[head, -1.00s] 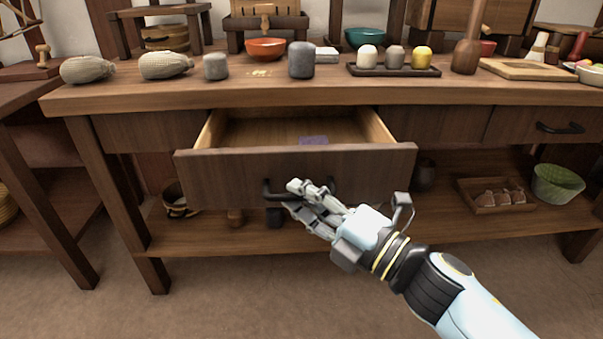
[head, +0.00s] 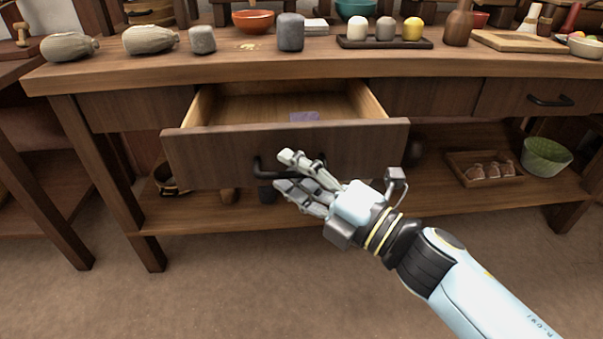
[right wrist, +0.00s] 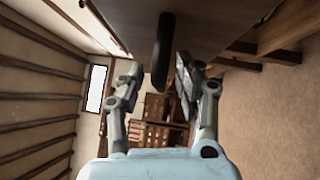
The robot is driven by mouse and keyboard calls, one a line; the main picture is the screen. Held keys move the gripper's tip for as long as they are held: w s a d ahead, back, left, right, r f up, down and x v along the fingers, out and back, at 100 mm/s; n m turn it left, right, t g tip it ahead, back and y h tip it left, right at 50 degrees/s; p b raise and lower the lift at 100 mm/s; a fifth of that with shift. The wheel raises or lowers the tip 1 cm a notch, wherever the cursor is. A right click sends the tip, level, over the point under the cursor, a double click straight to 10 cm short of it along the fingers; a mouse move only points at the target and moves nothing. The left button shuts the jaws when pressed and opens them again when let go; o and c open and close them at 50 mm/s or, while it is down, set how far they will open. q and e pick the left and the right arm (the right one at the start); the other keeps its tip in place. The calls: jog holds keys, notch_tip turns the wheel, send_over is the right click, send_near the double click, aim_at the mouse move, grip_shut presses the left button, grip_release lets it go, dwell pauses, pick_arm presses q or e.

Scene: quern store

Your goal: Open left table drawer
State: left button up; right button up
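The left table drawer (head: 285,155) is pulled well out of the table, and its inside shows bare wood with a small purple item (head: 304,116) in it. Its dark bar handle (head: 258,168) is on the front panel, partly hidden by my right gripper (head: 283,172). In the right wrist view the handle (right wrist: 163,52) lies between the two spread fingers (right wrist: 160,85), with gaps visible on both sides. My right gripper is open around the handle. My left gripper is not in view.
The tabletop (head: 300,62) carries bowls, sacks, stones and a dark tray (head: 385,43). A second drawer with a handle (head: 550,101) is closed at the right. The lower shelf holds a green basket (head: 546,157) and a wooden tray (head: 485,170). The floor in front is clear.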

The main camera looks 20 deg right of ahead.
jog(key=v, duration=1.2)
jog(key=shift+r, duration=0.1)
